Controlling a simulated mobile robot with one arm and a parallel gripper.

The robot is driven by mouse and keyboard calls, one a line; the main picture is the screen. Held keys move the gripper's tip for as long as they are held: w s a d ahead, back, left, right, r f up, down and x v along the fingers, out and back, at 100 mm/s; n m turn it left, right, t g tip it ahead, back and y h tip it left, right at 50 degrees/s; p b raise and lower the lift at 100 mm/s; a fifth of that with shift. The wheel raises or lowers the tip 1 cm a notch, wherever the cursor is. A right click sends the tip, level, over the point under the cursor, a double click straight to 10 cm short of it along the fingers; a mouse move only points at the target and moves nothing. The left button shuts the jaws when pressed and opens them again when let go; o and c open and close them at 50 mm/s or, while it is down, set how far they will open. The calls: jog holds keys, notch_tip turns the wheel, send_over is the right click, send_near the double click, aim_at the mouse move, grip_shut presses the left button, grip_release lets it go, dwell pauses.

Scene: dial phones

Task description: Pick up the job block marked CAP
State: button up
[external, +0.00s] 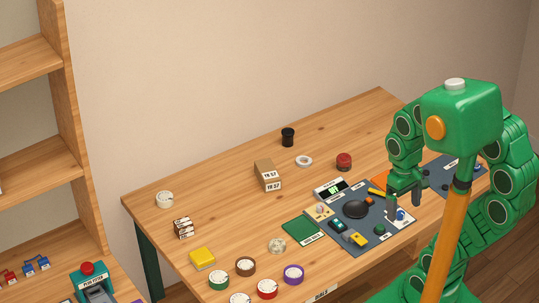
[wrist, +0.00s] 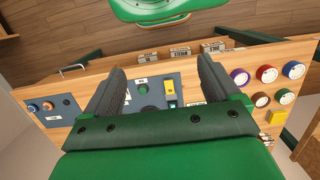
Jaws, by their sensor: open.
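No lettering reading CAP can be made out, so I cannot tell which block is marked so. On the dark grey panel (external: 372,232) lie a small teal block (external: 338,226) and a small yellow block (external: 357,240); a yellow piece also shows between my fingers in the wrist view (wrist: 170,90). My gripper (external: 404,205) is open and above the panel's right part, near a blue-and-white item (external: 400,215). In the wrist view its two dark fingers (wrist: 161,68) stand wide apart with nothing held between them. The fingers hide parts of the panel.
A black dome (external: 355,209) and a green knob (external: 379,230) sit on the panel. A green mat (external: 303,229) lies left of it. Several round dials, including a red one (external: 267,289), stand near the front edge. A cardboard box (external: 267,175) stands behind.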

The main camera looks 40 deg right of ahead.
jog(key=shift+c, duration=0.9)
jog(key=m+y, duration=1.3)
send_over(187, 221)
jog(key=s+d, duration=0.6)
jog(key=s, duration=0.5)
notch_tip(187, 221, down, 10)
jog(key=w+f+m+t, duration=0.1)
jog(key=w+f+m, duration=0.1)
jog(key=w+f, duration=0.1)
jog(key=w+f+m+t, duration=0.1)
jog(key=w+f+m, duration=0.1)
jog(key=w+f, duration=0.1)
jog(key=w+f+m+t, duration=0.1)
jog(key=w+f+m, duration=0.1)
jog(key=w+f, duration=0.2)
jog(key=shift+w+a+f, duration=0.1)
jog(key=shift+a+f, duration=0.15)
jog(key=shift+f, duration=0.6)
jog(key=shift+x, duration=3.9)
jog(key=shift+w+d+y, duration=0.15)
jog(key=shift+w+y, duration=0.05)
jog(key=shift+y, duration=0.1)
jog(key=c, duration=1.1)
